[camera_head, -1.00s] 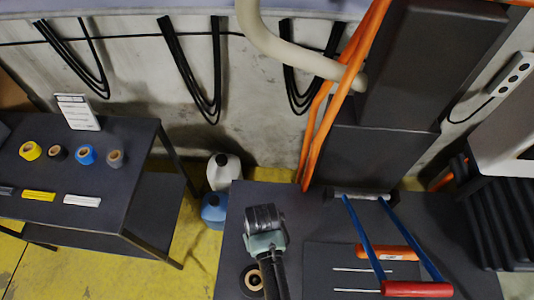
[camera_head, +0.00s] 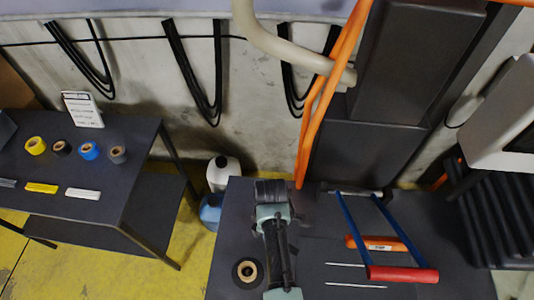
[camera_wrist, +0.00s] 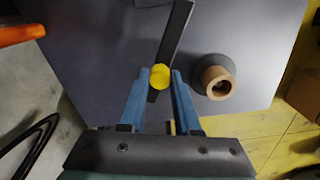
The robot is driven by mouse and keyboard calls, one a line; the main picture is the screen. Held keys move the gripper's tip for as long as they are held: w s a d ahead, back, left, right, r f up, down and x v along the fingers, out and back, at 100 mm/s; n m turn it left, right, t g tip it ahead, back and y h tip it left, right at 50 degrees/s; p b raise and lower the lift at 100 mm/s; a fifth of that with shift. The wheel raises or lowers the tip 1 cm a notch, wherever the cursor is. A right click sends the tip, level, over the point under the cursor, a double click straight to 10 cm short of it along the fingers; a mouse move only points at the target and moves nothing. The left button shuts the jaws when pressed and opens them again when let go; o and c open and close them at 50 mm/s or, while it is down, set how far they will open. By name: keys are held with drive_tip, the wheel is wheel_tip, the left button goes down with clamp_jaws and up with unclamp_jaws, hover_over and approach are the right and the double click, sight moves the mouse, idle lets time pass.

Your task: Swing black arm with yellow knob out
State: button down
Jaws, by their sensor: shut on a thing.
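The yellow knob (camera_wrist: 160,76) sits between the two blue fingers of my gripper (camera_wrist: 163,90) in the wrist view. The fingers are shut on it. The black arm (camera_wrist: 176,36) is a flat dark bar that runs from the knob up to the top of the wrist view, over a dark grey table surface. In the head view my gripper (camera_head: 272,190) is over the left part of the dark table (camera_head: 225,235). Its fingers, the knob and the black arm cannot be made out there.
A blue frame with a red handle (camera_head: 402,274) and an orange-handled tool (camera_head: 370,243) are to the right. Orange tubing (camera_head: 318,100) rises behind. A side table (camera_head: 70,200) with tape rolls stands left.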

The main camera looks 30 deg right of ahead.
drive_tip(key=shift+w+d+n, duration=0.2)
drive_tip(key=shift+d+n, duration=0.1)
drive_tip(key=shift+n, duration=0.5)
drive_tip(key=shift+w+d+n, duration=0.2)
drive_tip(key=shift+d+n, duration=0.05)
drive_tip(key=shift+n, duration=0.55)
drive_tip(key=c, duration=0.6)
unclamp_jaws()
drive_tip(key=shift+r, duration=0.1)
wheel_tip(320, 180, up, 13)
drive_tip(key=b, duration=0.2)
